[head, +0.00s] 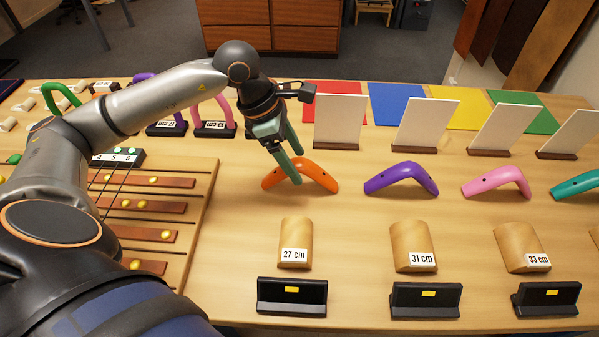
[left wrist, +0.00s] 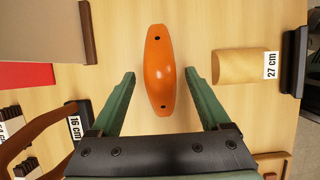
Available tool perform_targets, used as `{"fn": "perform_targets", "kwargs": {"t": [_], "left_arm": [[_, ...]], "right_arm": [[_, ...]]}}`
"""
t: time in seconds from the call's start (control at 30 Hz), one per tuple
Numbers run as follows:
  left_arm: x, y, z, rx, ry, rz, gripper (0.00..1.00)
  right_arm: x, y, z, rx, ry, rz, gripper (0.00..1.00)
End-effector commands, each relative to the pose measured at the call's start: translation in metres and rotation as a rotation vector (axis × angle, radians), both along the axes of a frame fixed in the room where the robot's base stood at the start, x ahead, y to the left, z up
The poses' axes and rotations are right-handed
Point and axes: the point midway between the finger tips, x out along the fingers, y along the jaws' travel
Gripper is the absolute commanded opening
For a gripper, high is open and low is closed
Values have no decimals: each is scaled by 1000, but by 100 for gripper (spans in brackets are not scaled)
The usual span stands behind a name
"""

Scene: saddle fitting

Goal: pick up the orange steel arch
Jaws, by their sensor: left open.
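The orange steel arch (head: 316,175) stands on the wooden table, left of the purple arch. My left gripper (head: 292,168) is over it, with its green fingers pointing down. In the left wrist view the orange arch (left wrist: 159,70) lies lengthwise between the two open fingers (left wrist: 160,80), with a gap on each side and two dark holes in its top. The fingers appear apart from it; their exact height above the table is hard to tell. My right gripper is not in view.
A wooden block marked 27 cm (head: 295,243) and a black stand (head: 291,297) are in front. A white panel (head: 338,121) stands behind. Purple (head: 401,176) and pink (head: 497,182) arches are to the right. A slatted rack (head: 150,208) is at left.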

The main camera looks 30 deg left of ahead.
Motion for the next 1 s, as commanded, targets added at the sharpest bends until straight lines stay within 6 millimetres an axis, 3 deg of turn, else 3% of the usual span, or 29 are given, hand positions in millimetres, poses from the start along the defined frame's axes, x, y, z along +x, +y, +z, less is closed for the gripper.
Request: {"fn": "perform_targets", "kwargs": {"t": [0.2, 0.43, 1.0], "left_arm": [[5, -9, -21, -1, 0, 0, 80], [5, -9, -22, 0, -1, 0, 80], [5, -9, -22, 0, -1, 0, 16]], "right_arm": [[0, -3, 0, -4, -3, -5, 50], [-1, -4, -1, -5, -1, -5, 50], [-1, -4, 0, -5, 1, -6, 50]]}}
